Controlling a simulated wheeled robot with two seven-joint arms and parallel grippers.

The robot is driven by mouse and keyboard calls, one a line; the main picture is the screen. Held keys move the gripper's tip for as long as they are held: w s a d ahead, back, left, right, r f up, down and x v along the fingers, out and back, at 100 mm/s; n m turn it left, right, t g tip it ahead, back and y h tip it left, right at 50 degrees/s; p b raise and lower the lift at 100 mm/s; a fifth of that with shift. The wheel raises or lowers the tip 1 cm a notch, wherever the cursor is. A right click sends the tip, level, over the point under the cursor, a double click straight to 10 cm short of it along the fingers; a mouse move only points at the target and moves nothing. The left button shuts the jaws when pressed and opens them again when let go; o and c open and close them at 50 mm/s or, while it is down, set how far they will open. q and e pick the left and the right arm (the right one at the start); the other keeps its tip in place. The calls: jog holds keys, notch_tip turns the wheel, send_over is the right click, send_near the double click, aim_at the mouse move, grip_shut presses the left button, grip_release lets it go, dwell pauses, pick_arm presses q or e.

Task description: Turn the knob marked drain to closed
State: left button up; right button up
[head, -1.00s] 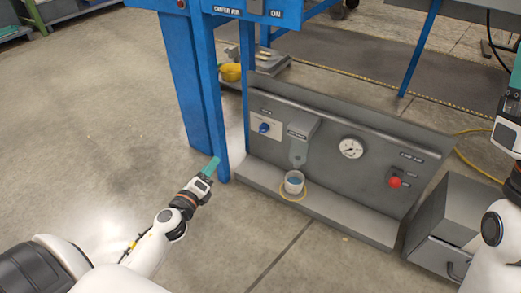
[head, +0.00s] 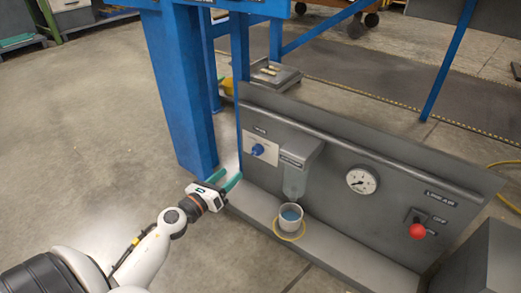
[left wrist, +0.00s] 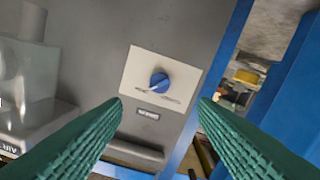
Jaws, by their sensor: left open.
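The blue knob (head: 257,150) sits on a white plate (head: 265,153) at the left end of the grey panel (head: 325,165). In the left wrist view the knob (left wrist: 160,83) has a pale pointer line, and a small dark label is below it, too small to read surely. My left gripper (head: 228,181) is open and empty, below and left of the knob in the head view. Its green fingers (left wrist: 160,112) show at both sides of the knob in the left wrist view, apart from it. My right gripper is not in view.
A blue post (head: 186,100) stands close to the left of the panel. A clear bowl (head: 295,180) hangs above a white cup (head: 290,217) on the ledge. A gauge (head: 362,180) and red knob (head: 417,231) are farther right. Floor at left is clear.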

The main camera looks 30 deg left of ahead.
aim_at(254, 154)
pick_arm(q)
jog(key=w, duration=0.7)
jog(key=w+d, duration=0.1)
jog(key=w, duration=0.3)
jog(key=shift+w, duration=0.35)
jog(key=c, duration=1)
